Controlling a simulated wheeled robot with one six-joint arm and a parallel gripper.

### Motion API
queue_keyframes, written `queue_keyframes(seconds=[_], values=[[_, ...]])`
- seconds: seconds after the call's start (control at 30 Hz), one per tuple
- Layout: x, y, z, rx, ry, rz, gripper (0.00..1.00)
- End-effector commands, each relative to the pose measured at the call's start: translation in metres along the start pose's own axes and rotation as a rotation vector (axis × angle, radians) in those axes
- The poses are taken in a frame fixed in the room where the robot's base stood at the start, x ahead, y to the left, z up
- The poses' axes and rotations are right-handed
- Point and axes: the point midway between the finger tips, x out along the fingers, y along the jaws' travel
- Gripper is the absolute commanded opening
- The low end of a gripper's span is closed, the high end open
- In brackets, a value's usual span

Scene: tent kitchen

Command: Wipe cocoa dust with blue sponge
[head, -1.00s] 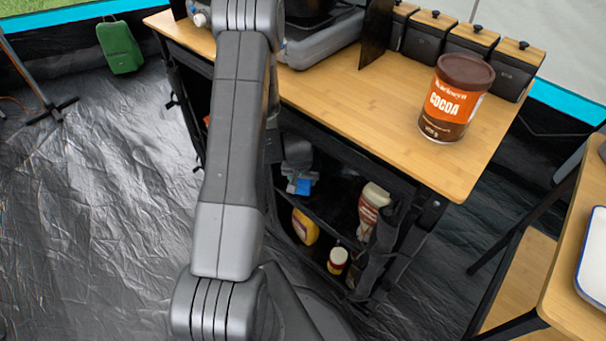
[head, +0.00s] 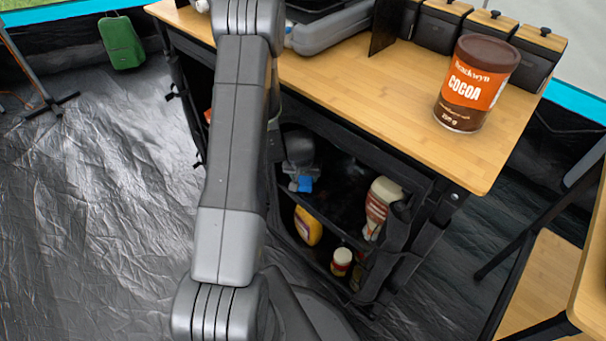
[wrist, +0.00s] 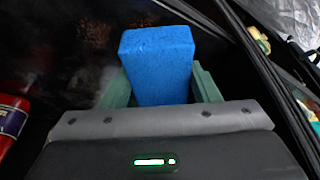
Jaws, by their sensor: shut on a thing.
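My gripper (wrist: 162,86) is shut on the blue sponge (wrist: 157,62), a block standing up between its two green fingers in the wrist view. In the head view my gripper (head: 299,150) is small, at the dark fabric organizer under the table, with a bit of the blue sponge (head: 304,184) below it. A brown cocoa tin (head: 478,85) with an orange label stands upright at the right end of the wooden table (head: 400,110). I see no cocoa dust on the visible tabletop; part of it is behind my arm.
The organizer (head: 345,205) holds a yellow bottle (head: 308,226), a sauce bottle (head: 379,208) and a small jar (head: 341,262). Black canisters (head: 487,50) stand along the table's back. A second wooden surface (head: 590,280) is at right. Open floor (head: 90,220) lies left.

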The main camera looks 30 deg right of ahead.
Motion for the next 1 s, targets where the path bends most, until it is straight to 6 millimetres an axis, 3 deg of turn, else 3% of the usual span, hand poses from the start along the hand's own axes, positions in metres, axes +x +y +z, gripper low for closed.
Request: queue_keyframes(seconds=[1.0], values=[[0.015, 0.000, 0.005, 0.001, -0.001, 0.000, 0.37]])
